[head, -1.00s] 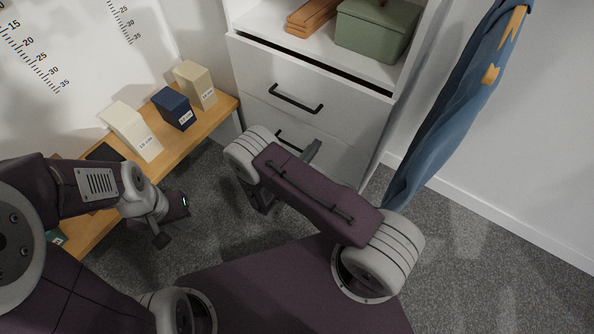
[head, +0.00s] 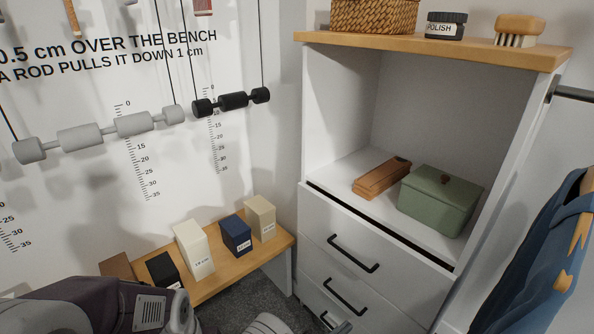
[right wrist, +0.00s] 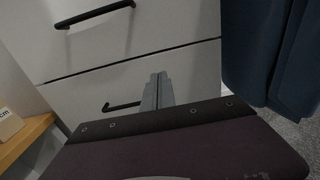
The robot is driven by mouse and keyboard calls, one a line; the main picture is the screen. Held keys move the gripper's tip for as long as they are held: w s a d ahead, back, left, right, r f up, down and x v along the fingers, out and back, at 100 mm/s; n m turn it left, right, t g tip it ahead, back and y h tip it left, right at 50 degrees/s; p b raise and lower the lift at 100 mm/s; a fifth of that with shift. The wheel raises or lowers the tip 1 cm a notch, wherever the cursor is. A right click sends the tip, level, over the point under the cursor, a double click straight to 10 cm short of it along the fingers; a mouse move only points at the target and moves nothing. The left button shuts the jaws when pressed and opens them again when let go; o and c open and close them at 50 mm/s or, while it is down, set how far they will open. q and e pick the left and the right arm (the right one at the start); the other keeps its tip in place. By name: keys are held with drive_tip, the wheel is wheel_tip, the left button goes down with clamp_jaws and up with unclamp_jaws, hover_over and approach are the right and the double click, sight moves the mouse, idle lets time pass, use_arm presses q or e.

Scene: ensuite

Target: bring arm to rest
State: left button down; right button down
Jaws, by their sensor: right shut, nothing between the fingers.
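My right gripper (right wrist: 158,92) is shut and empty in the right wrist view, its two grey fingers together in front of the white drawer fronts (right wrist: 175,72). My left arm (head: 110,305) crosses the bottom left of the head view. Its gripper lies outside the frame.
A white cabinet (head: 310,110) with black-handled drawers holds a green box (head: 437,200) and a brown wooden piece (head: 382,177). A wooden bench (head: 215,280) carries several labelled blocks. Blue cloth (head: 535,250) hangs at the right.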

drive_tip(key=w+d+r+m+g+h, duration=0.1)
drive_tip(key=w+d+r+m+g, duration=0.4)
drive_tip(key=r, duration=0.3)
drive_tip(key=s+d+r+m+g+y, duration=0.3)
drive_tip(key=s+d+m+g, duration=0.15)
drive_tip(key=s+m, duration=0.2)
drive_tip(key=s+d+r+m+g+y, duration=0.35)
drive_tip(key=s+d+m, duration=0.2)
drive_tip(key=s, duration=0.25)
drive_tip(key=s+a+f+m+t+y, duration=0.1)
drive_tip(key=s+a+f+m+y, duration=0.1)
drive_tip(key=a+m+y, duration=0.3)
drive_tip(key=s+a+f+m+t+y, duration=0.1)
drive_tip(key=a+f+m+t+y, duration=0.2)
drive_tip(key=a, duration=0.4)
wheel_tip(320, 180, up, 32)
drive_tip(key=w+y+p, duration=0.1)
drive_tip(key=w+p, duration=0.1)
drive_tip(key=p, duration=2.8)
drive_tip(key=shift+a, duration=0.35)
drive_tip(key=shift+f+y, duration=0.2)
drive_tip(key=shift+y, duration=0.05)
